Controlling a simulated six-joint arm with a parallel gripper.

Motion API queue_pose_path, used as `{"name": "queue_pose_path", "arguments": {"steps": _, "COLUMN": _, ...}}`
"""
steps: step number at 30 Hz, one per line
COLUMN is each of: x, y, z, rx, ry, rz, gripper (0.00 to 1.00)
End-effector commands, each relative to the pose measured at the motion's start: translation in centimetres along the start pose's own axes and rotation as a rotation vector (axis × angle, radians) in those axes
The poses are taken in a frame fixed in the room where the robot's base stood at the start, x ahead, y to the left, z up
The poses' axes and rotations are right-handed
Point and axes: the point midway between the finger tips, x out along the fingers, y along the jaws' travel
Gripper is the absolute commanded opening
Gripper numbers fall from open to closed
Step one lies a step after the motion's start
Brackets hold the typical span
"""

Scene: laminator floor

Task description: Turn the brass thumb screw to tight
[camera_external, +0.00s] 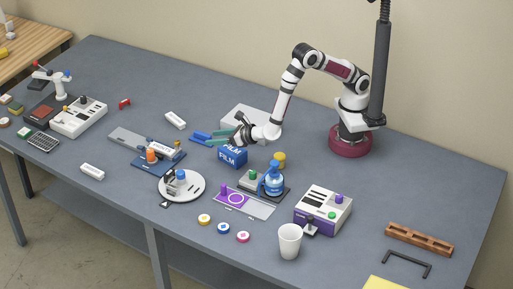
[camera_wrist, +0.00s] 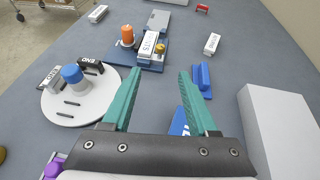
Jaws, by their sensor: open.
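A small brass-coloured screw (camera_wrist: 160,48) sits at the right of a blue fixture (camera_wrist: 151,63), beside a white lettered block (camera_wrist: 148,42) and an orange knob (camera_wrist: 127,35). In the external view the blue fixture (camera_external: 146,167) is left of centre, with the small brass screw (camera_external: 177,145) at its far right; its setting is too small to read. My gripper (camera_wrist: 160,72) has its two teal fingers apart with nothing between them. In the external view my gripper (camera_external: 228,138) is to the right of the fixture, above a blue FILM box, apart from the screw.
A round white plate (camera_external: 192,191) with a blue knob stands nearer the front. The blue FILM box (camera_external: 232,157) is beneath my gripper, and a pale box (camera_external: 245,117) is behind it. A loose white block (camera_external: 175,120) lies behind the fixture.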

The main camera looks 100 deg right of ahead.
Motion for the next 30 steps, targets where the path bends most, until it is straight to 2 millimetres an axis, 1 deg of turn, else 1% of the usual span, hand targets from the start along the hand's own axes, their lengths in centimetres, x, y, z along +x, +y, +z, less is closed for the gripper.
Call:
{"name": "queue_pose_path", "arguments": {"steps": 2, "x": 0.9, "y": -0.2, "z": -0.1, "rx": -0.001, "ry": 0.004, "rz": -0.002, "gripper": 0.59}}
{"name": "queue_pose_path", "arguments": {"steps": 5, "x": 3.5, "y": -0.2, "z": -0.1, "rx": 0.0, "ry": 0.003, "rz": -0.004, "gripper": 0.59}}
{"name": "queue_pose_path", "arguments": {"steps": 9, "x": 7.9, "y": -0.3, "z": -0.1, "rx": -0.001, "ry": 0.002, "rz": -0.005, "gripper": 0.59}}
{"name": "queue_pose_path", "arguments": {"steps": 12, "x": 10.8, "y": -0.3, "z": -0.1, "rx": -0.001, "ry": 0.002, "rz": -0.004, "gripper": 0.59}}
{"name": "queue_pose_path", "arguments": {"steps": 16, "x": 13.6, "y": -0.2, "z": -0.1, "rx": -0.001, "ry": 0.002, "rz": -0.003, "gripper": 0.59}}
{"name": "queue_pose_path", "arguments": {"steps": 18, "x": 14.5, "y": -0.2, "z": -0.1, "rx": -0.002, "ry": 0.002, "rz": -0.003, "gripper": 0.59}}
{"name": "queue_pose_path", "arguments": {"steps": 21, "x": 15.3, "y": -0.2, "z": -0.1, "rx": -0.003, "ry": 0.002, "rz": -0.002, "gripper": 0.59}}
{"name": "queue_pose_path", "arguments": {"steps": 29, "x": 15.5, "y": -0.2, "z": -0.1, "rx": -0.002, "ry": 0.002, "rz": -0.002, "gripper": 0.59}}
{"name": "queue_pose_path", "arguments": {"steps": 30, "x": 15.5, "y": -0.2, "z": -0.1, "rx": -0.002, "ry": 0.002, "rz": -0.002, "gripper": 0.56}}
